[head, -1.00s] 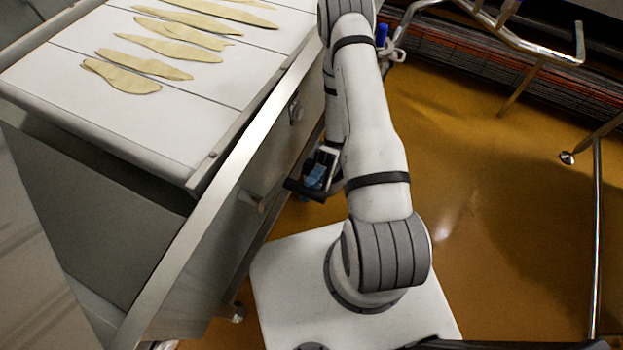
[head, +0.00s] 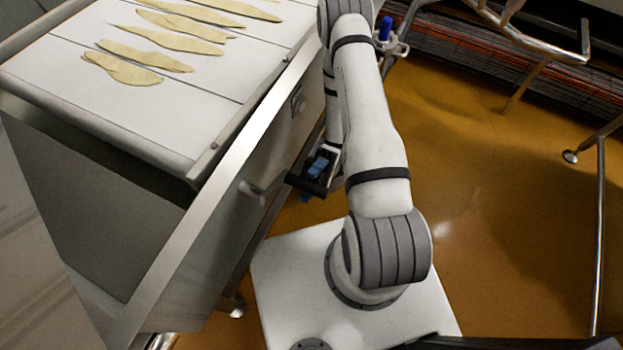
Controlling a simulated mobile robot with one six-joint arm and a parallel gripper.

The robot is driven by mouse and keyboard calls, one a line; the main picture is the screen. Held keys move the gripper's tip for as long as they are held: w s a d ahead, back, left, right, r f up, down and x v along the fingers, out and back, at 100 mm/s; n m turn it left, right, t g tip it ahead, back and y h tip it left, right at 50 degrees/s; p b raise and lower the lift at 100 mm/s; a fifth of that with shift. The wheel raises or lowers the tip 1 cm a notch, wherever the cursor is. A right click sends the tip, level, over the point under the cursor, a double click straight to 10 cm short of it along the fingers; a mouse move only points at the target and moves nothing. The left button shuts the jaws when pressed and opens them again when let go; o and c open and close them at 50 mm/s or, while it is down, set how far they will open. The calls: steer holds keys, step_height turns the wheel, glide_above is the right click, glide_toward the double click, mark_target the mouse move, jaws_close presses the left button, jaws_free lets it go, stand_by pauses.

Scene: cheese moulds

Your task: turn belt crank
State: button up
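The belt crank (head: 252,190) is a small pale grey handle sticking out from the metal side panel of the belt table. My gripper (head: 308,182), dark with blue parts, is just right of the crank, beside the panel and partly behind my arm. A small gap seems to show between the gripper and the crank's end. The fingers are small and partly hidden, so their opening is unclear.
The white belt (head: 150,120) carries several flat yellowish pieces (head: 120,68). The table's metal side rail (head: 222,182) runs along my left. A metal railing (head: 535,50) stands at upper right.

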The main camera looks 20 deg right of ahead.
steer(key=shift+r, duration=0.1)
step_height(320, 180, up, 10)
steer(key=p, duration=0.6)
stand_by(0.4)
